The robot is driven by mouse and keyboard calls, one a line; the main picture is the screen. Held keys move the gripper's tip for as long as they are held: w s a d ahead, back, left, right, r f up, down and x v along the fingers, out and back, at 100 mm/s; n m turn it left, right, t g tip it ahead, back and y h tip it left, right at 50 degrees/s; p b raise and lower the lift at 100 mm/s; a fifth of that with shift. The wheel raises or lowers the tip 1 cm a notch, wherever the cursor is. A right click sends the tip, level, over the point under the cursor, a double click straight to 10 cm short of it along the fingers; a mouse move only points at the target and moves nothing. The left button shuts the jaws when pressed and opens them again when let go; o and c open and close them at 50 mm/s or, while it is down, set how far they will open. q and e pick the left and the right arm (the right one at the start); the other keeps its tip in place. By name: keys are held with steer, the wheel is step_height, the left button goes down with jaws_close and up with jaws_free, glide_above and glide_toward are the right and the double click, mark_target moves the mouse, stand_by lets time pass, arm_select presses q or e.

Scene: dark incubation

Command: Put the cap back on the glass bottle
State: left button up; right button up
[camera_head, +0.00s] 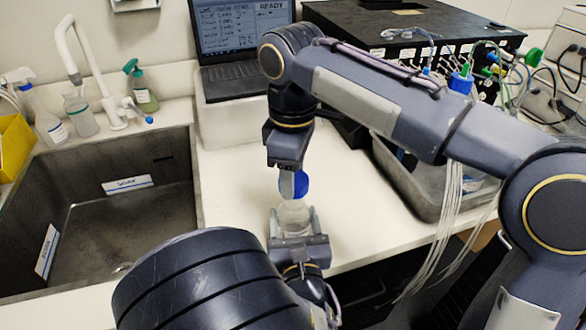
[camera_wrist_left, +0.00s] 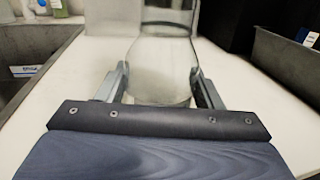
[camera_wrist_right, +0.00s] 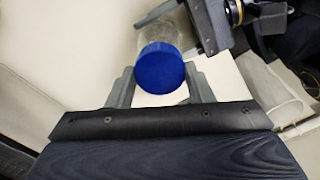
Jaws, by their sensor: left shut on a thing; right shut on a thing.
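The glass bottle (camera_head: 293,218) is clear and stands upright on the white counter. My left gripper (camera_head: 293,222) is shut on its body, with one finger on each side; the left wrist view shows the glass (camera_wrist_left: 160,70) between the fingers. The blue cap (camera_head: 294,184) is at the bottle's mouth. My right gripper (camera_head: 293,172) comes from above and is shut on the cap, which shows round and face-on in the right wrist view (camera_wrist_right: 160,68). The cap looks in line with the bottle's neck. Whether it is seated on the thread is hidden.
A sink (camera_head: 110,205) lies to the left, with spray bottles behind it. A laptop (camera_head: 240,45) stands on a white box at the back. A grey metal tray (camera_head: 430,195) and a black box with cables (camera_head: 410,30) are on the right.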

steer(key=shift+f, duration=0.7)
steer(key=shift+f, duration=0.55)
